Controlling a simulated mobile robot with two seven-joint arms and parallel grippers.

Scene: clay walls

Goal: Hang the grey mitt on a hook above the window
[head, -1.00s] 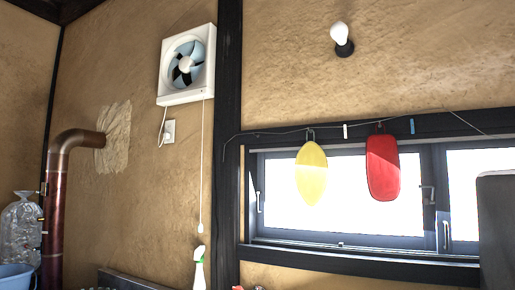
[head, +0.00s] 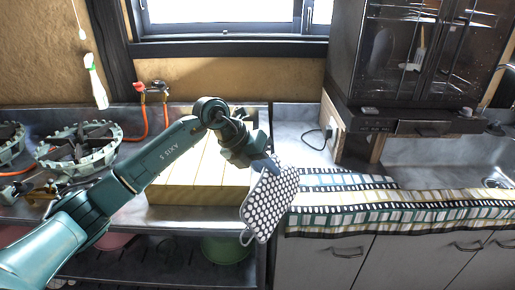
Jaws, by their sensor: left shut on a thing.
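The grey mitt (head: 270,203), patterned with pale dots, hangs tilted from my left gripper (head: 264,163). The gripper is shut on its upper end, and a small loop shows at the mitt's lower left. The mitt is in the air in front of the counter edge. The lower part of the window (head: 230,14) shows at the top of the head view; the hooks above it are out of this view. My right gripper is not in view.
A yellowish slatted board (head: 190,185) lies behind my left arm. A gas burner (head: 80,143) stands at left, and a spray bottle (head: 95,82) hangs on the wall. A dark cabinet (head: 420,60) and a striped cloth (head: 400,212) are at right, by a sink (head: 450,155).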

